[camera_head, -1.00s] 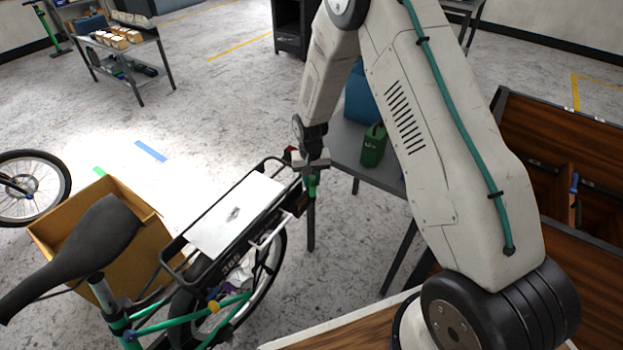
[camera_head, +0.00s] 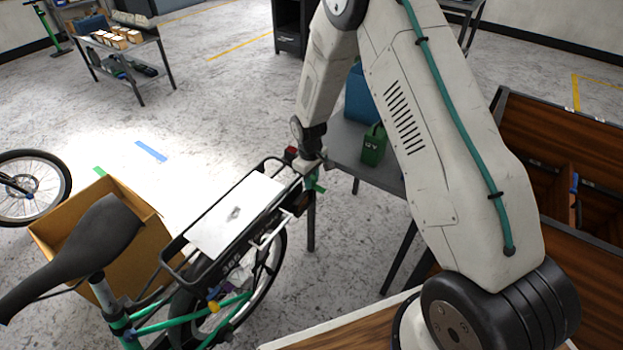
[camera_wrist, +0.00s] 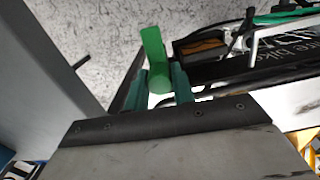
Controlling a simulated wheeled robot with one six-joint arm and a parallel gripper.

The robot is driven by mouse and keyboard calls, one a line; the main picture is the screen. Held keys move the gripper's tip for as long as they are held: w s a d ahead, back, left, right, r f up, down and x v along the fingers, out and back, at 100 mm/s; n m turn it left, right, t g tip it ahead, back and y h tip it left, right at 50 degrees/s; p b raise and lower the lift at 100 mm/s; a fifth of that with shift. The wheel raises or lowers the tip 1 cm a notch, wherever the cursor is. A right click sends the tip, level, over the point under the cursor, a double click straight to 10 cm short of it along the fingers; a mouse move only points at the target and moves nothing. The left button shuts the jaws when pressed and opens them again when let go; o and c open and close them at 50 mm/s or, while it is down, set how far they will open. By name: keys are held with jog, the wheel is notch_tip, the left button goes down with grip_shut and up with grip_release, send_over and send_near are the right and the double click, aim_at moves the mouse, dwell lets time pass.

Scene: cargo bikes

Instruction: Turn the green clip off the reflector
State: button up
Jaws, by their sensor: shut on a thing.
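The green clip (camera_wrist: 154,58) stands between the two teal fingertips of my gripper (camera_wrist: 163,88) in the wrist view. My gripper is shut on it. In the head view the clip (camera_head: 317,183) shows as a small green piece below my gripper (camera_head: 312,170), at the rear end of the bike's rack. The amber reflector (camera_wrist: 203,45) in its dark housing is just right of the clip in the wrist view. The fingers hide the clip's lower part, so I cannot tell whether it still touches the reflector.
The black rack (camera_head: 178,258) with a white board (camera_head: 225,228) lies left of my gripper. A grey table (camera_head: 345,150) with a green canister (camera_head: 373,146) stands close behind on the right. A cardboard box (camera_head: 150,250) is beside the bike.

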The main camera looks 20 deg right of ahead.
jog(key=shift+n, duration=0.4)
jog(key=o, duration=1)
jog(key=shift+d, duration=0.1)
jog(key=shift+r, duration=0.1)
jog(key=r, duration=0.7)
jog(key=shift+a+r, duration=0.2)
jog(key=shift+r, duration=0.1)
